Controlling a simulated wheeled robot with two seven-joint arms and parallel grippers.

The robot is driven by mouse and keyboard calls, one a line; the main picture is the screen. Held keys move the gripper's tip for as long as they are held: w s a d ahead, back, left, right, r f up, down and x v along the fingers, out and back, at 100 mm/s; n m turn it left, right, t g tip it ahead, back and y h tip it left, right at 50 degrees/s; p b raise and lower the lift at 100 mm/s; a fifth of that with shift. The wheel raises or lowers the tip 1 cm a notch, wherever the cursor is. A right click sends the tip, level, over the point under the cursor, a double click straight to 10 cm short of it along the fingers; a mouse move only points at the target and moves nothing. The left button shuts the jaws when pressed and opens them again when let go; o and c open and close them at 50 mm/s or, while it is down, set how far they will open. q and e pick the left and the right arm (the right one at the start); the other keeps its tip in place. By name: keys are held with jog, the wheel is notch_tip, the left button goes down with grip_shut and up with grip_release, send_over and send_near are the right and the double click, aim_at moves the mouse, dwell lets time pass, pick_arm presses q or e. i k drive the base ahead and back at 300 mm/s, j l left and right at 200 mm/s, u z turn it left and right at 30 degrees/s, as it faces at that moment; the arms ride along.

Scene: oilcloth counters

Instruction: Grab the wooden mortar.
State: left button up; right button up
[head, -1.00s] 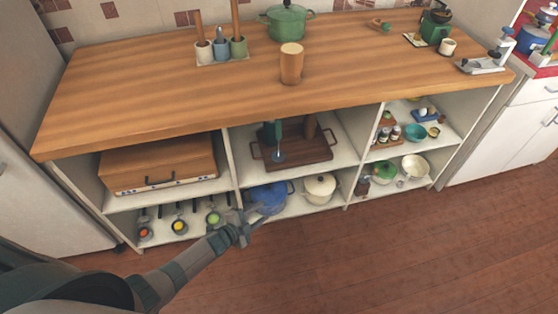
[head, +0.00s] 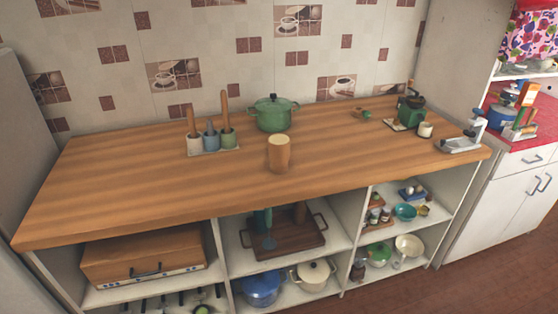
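A wooden cup-shaped vessel (head: 279,155), which looks like the wooden mortar, stands upright near the middle of the wooden counter (head: 340,170). It has a paler top, and I cannot see whether it is hollow. Nothing touches it. Neither of my grippers shows in the head view now.
A green lidded pot (head: 273,114) stands behind the vessel. To its left, a small tray (head: 214,151) holds three cups with upright wooden handles. A green grinder (head: 410,110) and a metal clamp-like device (head: 464,138) stand at right. The counter's front left is clear.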

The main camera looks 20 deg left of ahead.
aim_at(279, 154)
jog(key=i+l+u, duration=0.45)
jog(key=i+l, duration=0.15)
jog(key=i+l+u, duration=0.45)
jog(key=l, duration=0.35)
jog(key=i+l+u, duration=0.2)
jog(key=l, duration=0.2)
